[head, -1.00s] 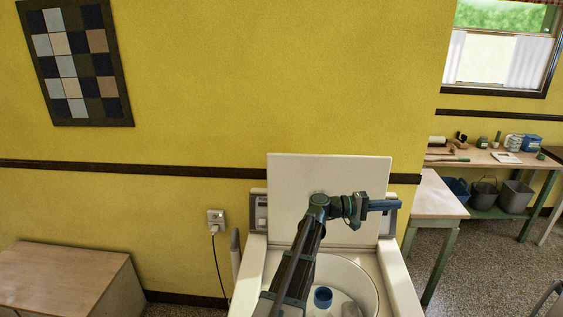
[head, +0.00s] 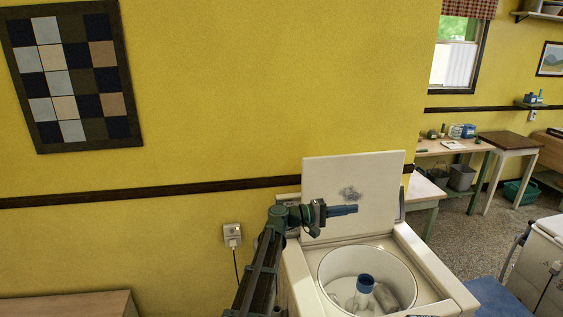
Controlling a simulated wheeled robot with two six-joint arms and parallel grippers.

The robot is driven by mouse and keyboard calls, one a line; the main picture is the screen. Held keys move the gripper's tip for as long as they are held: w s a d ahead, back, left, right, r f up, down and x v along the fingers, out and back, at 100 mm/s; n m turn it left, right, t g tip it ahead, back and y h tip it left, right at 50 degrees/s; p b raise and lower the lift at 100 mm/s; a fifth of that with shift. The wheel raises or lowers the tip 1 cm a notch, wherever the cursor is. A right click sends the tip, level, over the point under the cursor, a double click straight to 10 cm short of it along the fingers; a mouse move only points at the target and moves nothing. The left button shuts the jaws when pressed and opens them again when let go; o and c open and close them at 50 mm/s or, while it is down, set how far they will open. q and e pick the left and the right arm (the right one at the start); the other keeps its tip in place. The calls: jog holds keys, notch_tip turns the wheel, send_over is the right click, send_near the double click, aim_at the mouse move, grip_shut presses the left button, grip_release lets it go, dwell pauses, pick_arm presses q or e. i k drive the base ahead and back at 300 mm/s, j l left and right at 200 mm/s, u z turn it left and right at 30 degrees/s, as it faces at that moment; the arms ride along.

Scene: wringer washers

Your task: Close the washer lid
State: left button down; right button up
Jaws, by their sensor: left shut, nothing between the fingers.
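The white washer (head: 426,268) stands in the lower right middle of the head view. Its lid (head: 325,173) stands upright and open at the back, with a dark smudge on its inner face. The round tub (head: 330,276) is uncovered and shows a blue-topped agitator (head: 365,283) inside. My left gripper (head: 354,210) is shut and empty, pointing right in front of the lower part of the lid. From this angle I cannot tell whether it touches the lid. My right gripper is not in view.
A yellow wall with an outlet (head: 232,235) is behind and left of the washer. A wooden cabinet top (head: 68,306) is at lower left. A workbench (head: 432,148) with small items stands at back right. A second white machine (head: 540,262) and something blue (head: 500,297) are at right.

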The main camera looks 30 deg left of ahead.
aim_at(372, 181)
jog(key=k+j, duration=0.1)
jog(key=j, duration=0.3)
jog(key=k+j+z, duration=0.1)
jog(key=j, duration=0.3)
jog(key=k+j+z, duration=0.1)
jog(key=j, duration=0.25)
jog(key=i+j+z, duration=0.1)
jog(key=j, duration=1)
jog(key=i+j, duration=0.35)
jog(key=i+j+z, duration=0.15)
jog(key=i+j, duration=0.2)
jog(key=j, duration=0.2)
